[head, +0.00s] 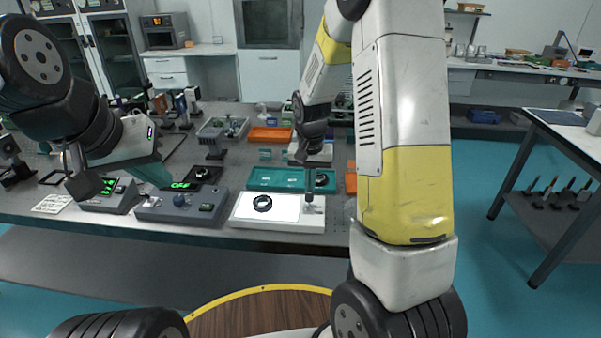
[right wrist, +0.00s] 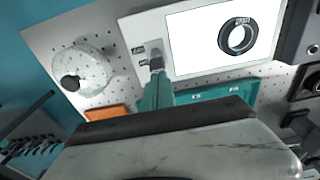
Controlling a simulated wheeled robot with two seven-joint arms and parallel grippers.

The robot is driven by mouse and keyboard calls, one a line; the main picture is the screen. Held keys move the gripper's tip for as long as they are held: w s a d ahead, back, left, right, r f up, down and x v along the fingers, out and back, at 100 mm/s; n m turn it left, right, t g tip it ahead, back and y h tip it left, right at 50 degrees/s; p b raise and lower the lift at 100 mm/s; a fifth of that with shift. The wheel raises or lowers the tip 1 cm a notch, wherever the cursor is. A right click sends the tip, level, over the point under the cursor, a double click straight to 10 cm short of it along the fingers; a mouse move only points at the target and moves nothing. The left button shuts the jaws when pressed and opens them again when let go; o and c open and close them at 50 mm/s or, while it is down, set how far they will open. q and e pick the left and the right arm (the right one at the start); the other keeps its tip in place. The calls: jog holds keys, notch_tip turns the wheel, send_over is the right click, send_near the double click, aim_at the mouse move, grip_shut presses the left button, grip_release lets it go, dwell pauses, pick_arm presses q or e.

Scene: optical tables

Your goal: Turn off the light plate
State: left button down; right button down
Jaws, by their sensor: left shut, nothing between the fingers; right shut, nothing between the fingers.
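The light plate (head: 240,213) is a white box at the table's front edge. Its panel is bright white and carries a black ring (head: 262,204). The right wrist view shows the bright panel (right wrist: 195,45) with the ring (right wrist: 238,37) on it. A small dark switch (right wrist: 156,62) stands on the box's border beside two small labels. My right gripper (right wrist: 157,85) is shut and empty, its teal fingers at the switch; I cannot tell if they touch. In the head view my right gripper (head: 308,182) is over the plate's right end. My left gripper (head: 158,180) is shut and empty above the devices on the left.
Grey devices with green displays (head: 180,208) stand left of the plate. A teal tray (head: 262,177) lies just behind it, with an orange tray (head: 270,134) and a grey bin (head: 222,129) further back. In the right wrist view a round pale part (right wrist: 85,72) lies beside the plate.

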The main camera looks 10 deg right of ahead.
jog(key=shift+s+a+r, duration=0.1)
jog(key=shift+s+a, duration=0.05)
jog(key=shift+s, duration=0.25)
jog(key=shift+s+a+r+t+h, duration=0.1)
jog(key=shift+s+t+h, duration=0.2)
jog(key=shift+s+t, duration=0.3)
jog(key=shift+w, duration=0.15)
jog(key=shift+r, duration=0.15)
jog(key=shift+r, duration=0.65)
